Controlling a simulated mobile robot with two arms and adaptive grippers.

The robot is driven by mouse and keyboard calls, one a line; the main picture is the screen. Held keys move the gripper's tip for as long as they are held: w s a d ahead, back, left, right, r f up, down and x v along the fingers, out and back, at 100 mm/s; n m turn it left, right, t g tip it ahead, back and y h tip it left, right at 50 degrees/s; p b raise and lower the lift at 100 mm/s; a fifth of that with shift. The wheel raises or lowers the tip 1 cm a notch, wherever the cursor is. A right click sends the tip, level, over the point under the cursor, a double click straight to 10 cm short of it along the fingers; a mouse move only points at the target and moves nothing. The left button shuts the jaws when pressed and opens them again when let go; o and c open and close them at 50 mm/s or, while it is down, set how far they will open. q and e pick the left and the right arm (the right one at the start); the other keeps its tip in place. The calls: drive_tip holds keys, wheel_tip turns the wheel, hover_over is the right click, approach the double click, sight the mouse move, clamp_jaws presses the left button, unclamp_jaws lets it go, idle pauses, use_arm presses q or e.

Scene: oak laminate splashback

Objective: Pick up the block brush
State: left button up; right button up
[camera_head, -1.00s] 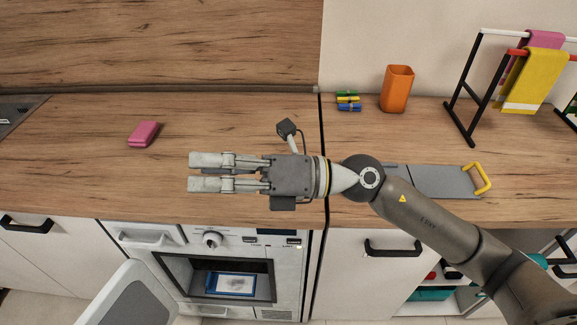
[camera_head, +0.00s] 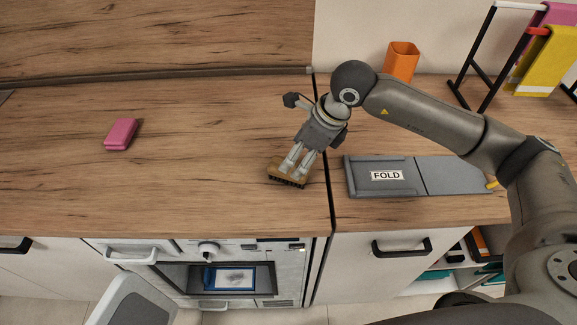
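The block brush (camera_head: 274,172) is a small tan wooden block with dark bristles along its lower edge. It is at the counter's front part, just left of the dark seam. My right gripper (camera_head: 294,171) comes down over it from above, with its two fingers apart and their tips at the block. The fingers cover part of the block's right side. I cannot tell whether they grip the block or only stand around it, nor whether the bristles touch the counter. My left gripper is not in view.
A pink block-like object (camera_head: 120,133) lies on the left of the wooden counter (camera_head: 200,190). A grey board marked FOLD (camera_head: 440,174) lies right of the seam. An orange cup (camera_head: 401,62) and a rack with cloths (camera_head: 545,65) stand behind. The counter between the pink object and brush is clear.

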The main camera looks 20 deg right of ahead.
drive_tip(key=shift+w+a+f, duration=0.15)
drive_tip(key=shift+f, duration=0.25)
drive_tip(key=shift+w+f, duration=0.2)
drive_tip(key=shift+f, duration=0.05)
drive_tip(key=p+x, duration=0.2)
drive_tip(key=x, duration=0.2)
drive_tip(key=shift+a+f, duration=0.15)
drive_tip(key=shift+f, duration=0.3)
drive_tip(key=shift+w, duration=0.1)
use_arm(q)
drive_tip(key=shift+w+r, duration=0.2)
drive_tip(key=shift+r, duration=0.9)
use_arm(e)
drive_tip(key=shift+f, duration=0.15)
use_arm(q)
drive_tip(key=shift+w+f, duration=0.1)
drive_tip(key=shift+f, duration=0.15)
use_arm(e)
drive_tip(key=shift+f, duration=0.1)
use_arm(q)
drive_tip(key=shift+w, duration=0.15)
